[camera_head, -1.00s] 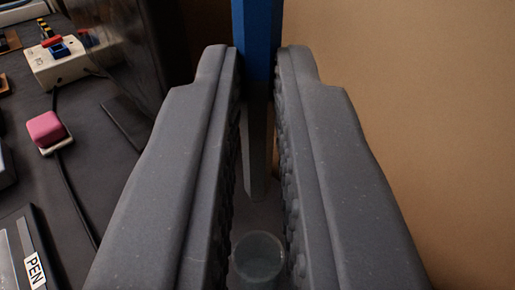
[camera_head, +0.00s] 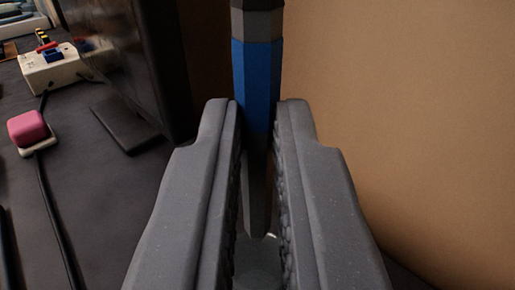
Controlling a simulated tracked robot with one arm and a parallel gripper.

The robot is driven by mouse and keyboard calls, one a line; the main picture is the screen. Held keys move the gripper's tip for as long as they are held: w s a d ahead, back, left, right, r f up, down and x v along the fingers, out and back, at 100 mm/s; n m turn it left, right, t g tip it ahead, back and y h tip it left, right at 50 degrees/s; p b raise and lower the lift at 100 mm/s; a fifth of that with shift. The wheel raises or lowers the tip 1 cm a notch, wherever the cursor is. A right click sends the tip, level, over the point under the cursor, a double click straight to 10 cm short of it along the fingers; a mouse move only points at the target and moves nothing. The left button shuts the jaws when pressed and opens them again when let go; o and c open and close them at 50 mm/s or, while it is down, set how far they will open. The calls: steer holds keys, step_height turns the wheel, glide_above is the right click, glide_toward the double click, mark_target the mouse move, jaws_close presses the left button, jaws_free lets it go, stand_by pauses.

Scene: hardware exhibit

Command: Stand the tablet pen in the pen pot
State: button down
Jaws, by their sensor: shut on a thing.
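My gripper (camera_head: 257,125) is shut on the tablet pen (camera_head: 257,80), which has a dark grey top, a blue band and a dark tapering lower end. The pen stands close to upright between the two fingers, its tip pointing down. Below the tip, between the fingers, a pale, glassy round shape (camera_head: 258,262) shows in part; it looks like the pen pot. The fingers hide most of it. I cannot tell whether the tip is above its opening or inside it.
A tan wall (camera_head: 410,110) fills the right side. At the left, a dark table (camera_head: 100,215) holds a pink block (camera_head: 28,128) on a pale base with a black cable, a white switch box (camera_head: 55,66) and a dark upright panel (camera_head: 120,50).

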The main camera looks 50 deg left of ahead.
mark_target(257, 232)
steer(key=shift+f+b, duration=1.05)
steer(key=shift+f, duration=2)
steer(key=c, duration=1.4)
jaws_free()
steer(key=shift+c, duration=0.2)
steer(key=shift+r, duration=0.1)
